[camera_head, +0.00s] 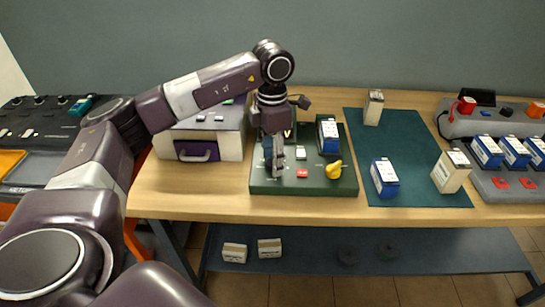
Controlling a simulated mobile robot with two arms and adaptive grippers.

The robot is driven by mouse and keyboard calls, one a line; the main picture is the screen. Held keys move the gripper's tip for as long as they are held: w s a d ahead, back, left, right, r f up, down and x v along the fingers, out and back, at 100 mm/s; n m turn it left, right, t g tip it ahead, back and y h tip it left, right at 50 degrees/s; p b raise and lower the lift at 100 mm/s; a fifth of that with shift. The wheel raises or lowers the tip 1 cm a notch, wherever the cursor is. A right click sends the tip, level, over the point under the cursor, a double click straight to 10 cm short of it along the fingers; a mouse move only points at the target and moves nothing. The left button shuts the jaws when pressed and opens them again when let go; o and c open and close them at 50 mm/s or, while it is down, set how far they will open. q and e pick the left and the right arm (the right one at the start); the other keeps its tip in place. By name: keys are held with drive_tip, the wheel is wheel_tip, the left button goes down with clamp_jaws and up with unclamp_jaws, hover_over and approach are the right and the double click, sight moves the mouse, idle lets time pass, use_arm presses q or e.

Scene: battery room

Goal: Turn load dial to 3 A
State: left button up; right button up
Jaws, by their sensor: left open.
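A dark green test unit (318,186) stands on the wooden table in the middle of the view. A yellow pear-shaped knob (334,170) sits at its right front, with a red button (302,173) to the left of it. A blue and white battery (328,136) stands in the unit's back right. My left gripper (278,170) is open and points down over the left part of the unit. It hides what lies under it, and I cannot tell whether it touches a part there. Dial markings are too small to read. My right gripper is not in view.
A dark green mat (410,140) to the right holds a blue battery (384,177) and beige ones (452,170). A grey charging rack (488,124) stands at the far right.

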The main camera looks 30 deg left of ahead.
use_arm(q)
wheel_tip(320, 180, up, 12)
idle(0.5)
